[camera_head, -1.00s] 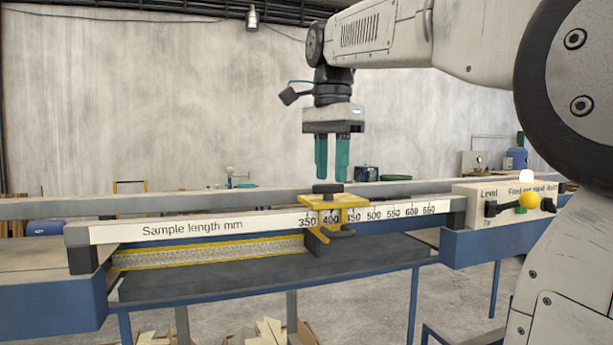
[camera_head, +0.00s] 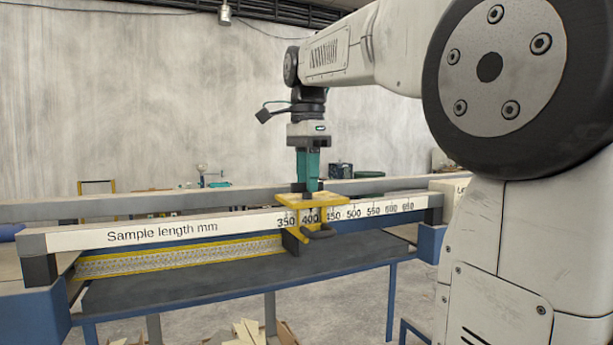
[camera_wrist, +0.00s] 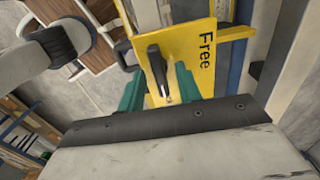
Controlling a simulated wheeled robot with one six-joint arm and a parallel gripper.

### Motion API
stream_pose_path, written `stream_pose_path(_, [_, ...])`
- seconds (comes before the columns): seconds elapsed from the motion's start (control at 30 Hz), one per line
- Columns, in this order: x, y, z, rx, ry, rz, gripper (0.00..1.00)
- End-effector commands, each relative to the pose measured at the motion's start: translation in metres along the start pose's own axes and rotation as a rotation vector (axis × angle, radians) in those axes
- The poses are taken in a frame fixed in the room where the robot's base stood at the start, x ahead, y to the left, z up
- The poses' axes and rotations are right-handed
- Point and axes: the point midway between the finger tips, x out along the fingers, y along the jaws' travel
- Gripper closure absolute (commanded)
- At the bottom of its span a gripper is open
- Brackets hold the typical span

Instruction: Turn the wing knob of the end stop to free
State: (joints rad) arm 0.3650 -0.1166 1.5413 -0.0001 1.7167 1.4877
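The end stop (camera_head: 325,199) is a yellow clamp on the scale rail, near the 350 to 400 marks. Its dark wing knob (camera_wrist: 157,72) stands on the yellow plate in the wrist view and is mostly hidden in the head view. The word "Free" is printed on the plate (camera_wrist: 198,78) to the right of the knob. My gripper (camera_head: 307,184) points down at the knob. In the wrist view its green fingers (camera_wrist: 159,84) are on either side of the knob, with a visible gap on each side.
The white scale rail (camera_head: 170,232) reads "Sample length mm" and runs across the blue-framed bench. A grey rail (camera_head: 120,207) runs behind it. A yellow-edged strip (camera_head: 180,258) and a dark bench top (camera_head: 200,286) lie below. The space above the rail's left part is clear.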

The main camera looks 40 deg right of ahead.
Motion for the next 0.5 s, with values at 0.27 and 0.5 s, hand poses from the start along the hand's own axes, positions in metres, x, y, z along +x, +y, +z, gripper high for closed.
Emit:
stream_pose_path(0.27, [-0.0001,0.0002,0.0015,-0.002,0.000,0.000,0.93])
stream_pose_path(0.5, [-0.0002,0.0002,0.0014,-0.004,0.000,0.000,1.00])
